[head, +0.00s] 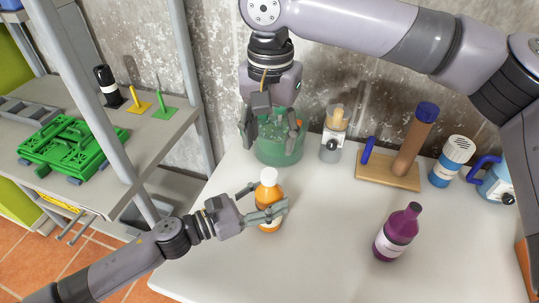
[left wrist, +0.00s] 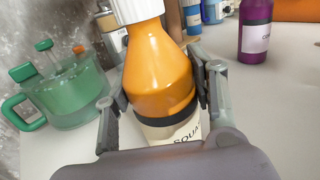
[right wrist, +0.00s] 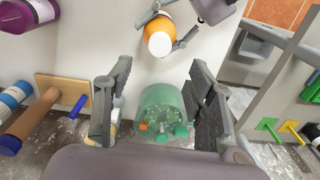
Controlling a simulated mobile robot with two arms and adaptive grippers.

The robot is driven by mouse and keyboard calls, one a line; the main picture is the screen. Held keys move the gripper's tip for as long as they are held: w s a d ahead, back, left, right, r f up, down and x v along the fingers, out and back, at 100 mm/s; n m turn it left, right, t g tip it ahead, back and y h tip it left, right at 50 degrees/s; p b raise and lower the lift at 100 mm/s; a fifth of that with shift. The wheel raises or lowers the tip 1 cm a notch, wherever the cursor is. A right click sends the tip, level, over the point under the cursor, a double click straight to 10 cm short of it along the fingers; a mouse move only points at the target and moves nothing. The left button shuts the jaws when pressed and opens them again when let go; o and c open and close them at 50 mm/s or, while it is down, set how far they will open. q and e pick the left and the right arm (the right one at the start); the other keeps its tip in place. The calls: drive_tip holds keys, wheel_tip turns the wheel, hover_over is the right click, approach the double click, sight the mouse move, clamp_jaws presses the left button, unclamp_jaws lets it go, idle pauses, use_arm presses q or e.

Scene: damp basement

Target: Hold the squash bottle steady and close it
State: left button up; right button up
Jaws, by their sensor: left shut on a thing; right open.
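The squash bottle (head: 268,196) is orange with a white cap (head: 269,175) and stands upright on the white table. My left gripper (head: 273,207) is shut around its body from the left. In the left wrist view the bottle (left wrist: 160,75) sits between both fingers, above its label, with the white cap (left wrist: 137,9) on its neck. I cannot tell how tight the cap is. My right gripper (head: 271,138) is open and empty, pointing down over a green jug behind the bottle. The right wrist view shows the cap (right wrist: 159,43) from above, beyond its fingers.
The green jug (head: 280,152) stands close behind the bottle, under my right gripper. A grinder-like jar (head: 331,149), a wooden stand (head: 388,177) and a blue-and-white shaker (head: 450,160) line the back. A purple bottle (head: 396,236) stands at right. The front middle is clear.

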drive_tip(key=shift+r, duration=1.6)
use_arm(q)
drive_tip(key=o, duration=1.5)
drive_tip(key=v, duration=1.2)
drive_tip(key=shift+f, duration=0.1)
